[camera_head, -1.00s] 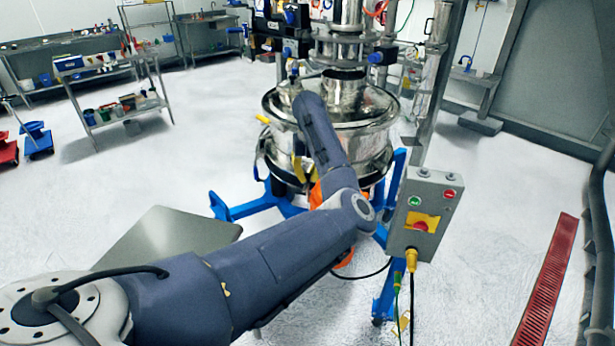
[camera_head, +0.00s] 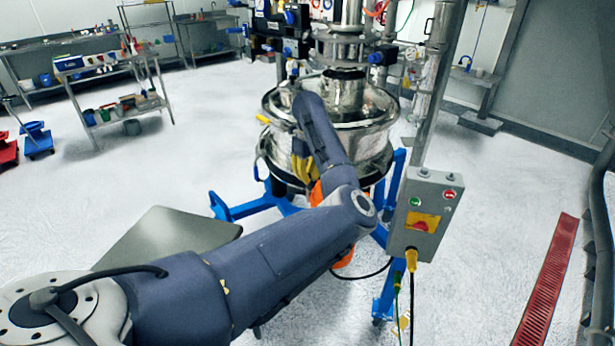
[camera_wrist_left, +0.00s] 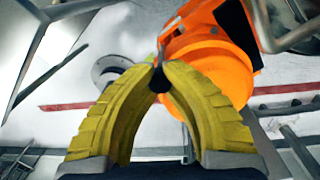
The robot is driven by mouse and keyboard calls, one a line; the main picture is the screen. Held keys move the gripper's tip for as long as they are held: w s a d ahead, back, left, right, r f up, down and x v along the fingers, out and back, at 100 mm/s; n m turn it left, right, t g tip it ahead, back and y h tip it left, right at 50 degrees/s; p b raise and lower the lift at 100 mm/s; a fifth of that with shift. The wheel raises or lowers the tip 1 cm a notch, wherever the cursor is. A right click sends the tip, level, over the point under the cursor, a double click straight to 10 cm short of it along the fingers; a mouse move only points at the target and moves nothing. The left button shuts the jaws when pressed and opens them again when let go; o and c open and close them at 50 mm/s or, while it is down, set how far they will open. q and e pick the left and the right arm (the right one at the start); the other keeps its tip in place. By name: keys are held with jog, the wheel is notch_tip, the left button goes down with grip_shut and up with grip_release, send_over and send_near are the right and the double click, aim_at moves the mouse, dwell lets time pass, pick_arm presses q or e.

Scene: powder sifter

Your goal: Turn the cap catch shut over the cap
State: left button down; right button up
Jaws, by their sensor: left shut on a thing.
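My left gripper (camera_head: 303,167) is low at the front of the steel sifter (camera_head: 375,143), partly hidden by my arm. In the left wrist view its yellow fingers (camera_wrist_left: 160,80) meet at the tips on a small dark piece with a thin grey bar rising from it, which looks like the cap catch (camera_wrist_left: 161,52). Right behind it is a rounded orange body (camera_wrist_left: 206,66); I cannot tell whether the cap is part of it. A little orange (camera_head: 316,192) also shows beside my arm in the head view. How far the catch is turned cannot be seen. My right gripper is not in view.
A grey control box (camera_head: 425,215) with cables stands close to the right of my arm. Blue stand legs (camera_head: 240,210) spread below the sifter. A grey plate (camera_head: 165,240) is at lower left. Shelves (camera_head: 115,105) stand at the back left. The floor between is clear.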

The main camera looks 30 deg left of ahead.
aim_at(308, 174)
pick_arm(q)
jog(key=n, duration=0.4)
jog(key=shift+d+n, duration=0.1)
jog(key=shift+n, duration=2.4)
jog(key=c, duration=1.2)
grip_release()
notch_tip(308, 174, up, 12)
jog(key=shift+w, duration=0.2)
